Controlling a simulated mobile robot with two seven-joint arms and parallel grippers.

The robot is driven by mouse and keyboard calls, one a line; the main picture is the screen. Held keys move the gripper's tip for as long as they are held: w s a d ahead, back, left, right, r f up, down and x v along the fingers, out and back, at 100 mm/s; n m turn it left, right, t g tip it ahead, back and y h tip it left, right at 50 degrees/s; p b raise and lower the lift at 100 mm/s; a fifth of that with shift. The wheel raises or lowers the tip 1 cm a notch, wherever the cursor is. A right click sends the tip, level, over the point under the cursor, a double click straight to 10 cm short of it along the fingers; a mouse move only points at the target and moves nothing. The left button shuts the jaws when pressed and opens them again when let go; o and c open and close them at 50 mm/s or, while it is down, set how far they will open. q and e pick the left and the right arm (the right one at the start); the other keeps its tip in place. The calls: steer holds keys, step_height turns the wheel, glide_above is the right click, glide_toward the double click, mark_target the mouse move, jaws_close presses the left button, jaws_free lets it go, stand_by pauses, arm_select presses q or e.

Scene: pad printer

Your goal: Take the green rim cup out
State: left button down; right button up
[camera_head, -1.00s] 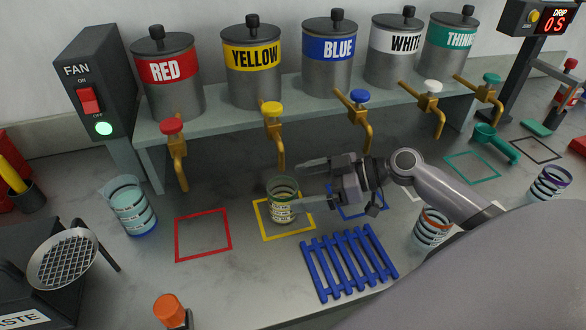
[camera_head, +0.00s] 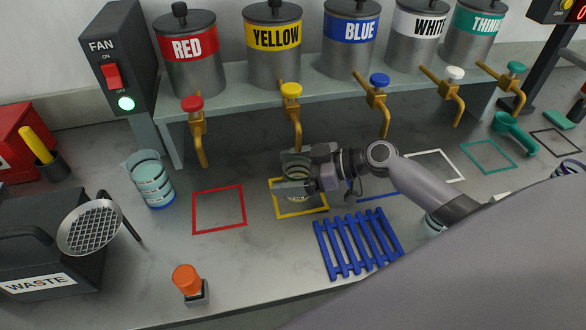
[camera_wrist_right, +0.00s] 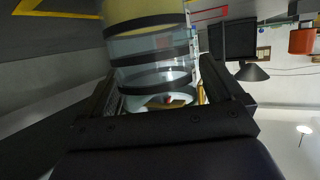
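The green rim cup (camera_head: 296,160) is a clear cup with dark bands. It stands in the yellow square (camera_head: 303,213) below the yellow tap (camera_head: 292,100), partly hidden by my right gripper (camera_head: 292,180). The fingers of my right gripper lie on both sides of the cup. In the right wrist view the cup (camera_wrist_right: 152,50) fills the space between the fingers (camera_wrist_right: 158,90), with yellow at its far end. The gap to the fingers is too small to tell whether they press on it. My left gripper is not in view.
A blue rack (camera_head: 358,243) lies in front, right of the cup. A cup with light blue contents (camera_head: 152,183) stands left of the empty red square (camera_head: 219,208). The waste bin (camera_head: 40,245) with its strainer (camera_head: 90,228) and an orange-topped object (camera_head: 187,280) are near the front left.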

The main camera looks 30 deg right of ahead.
steer(key=c, duration=0.9)
steer(key=shift+r+p, duration=0.35)
steer(key=shift+r, duration=0.5)
steer(key=shift+c, duration=0.2)
steer(key=shift+s, duration=0.1)
steer(key=shift+s+a+p, duration=0.3)
steer(key=shift+s+a, duration=0.1)
steer(key=shift+s, duration=0.4)
steer(key=shift+s+a+p, duration=0.3)
steer(key=shift+s+a, duration=0.05)
steer(key=shift+s, duration=0.4)
steer(key=shift+s+a+p, duration=0.3)
steer(key=shift+s+a, duration=0.1)
steer(key=shift+s, duration=0.4)
steer(key=shift+s+a+p, duration=0.2)
steer(key=shift+s+a, duration=0.2)
steer(key=shift+s, duration=0.45)
steer(key=shift+s+a+p, duration=0.15)
steer(key=shift+s+a, duration=0.3)
steer(key=shift+s, duration=0.35)
steer(key=shift+s+a+p, duration=0.2)
steer(key=shift+s+a, duration=0.2)
steer(key=shift+s, duration=0.45)
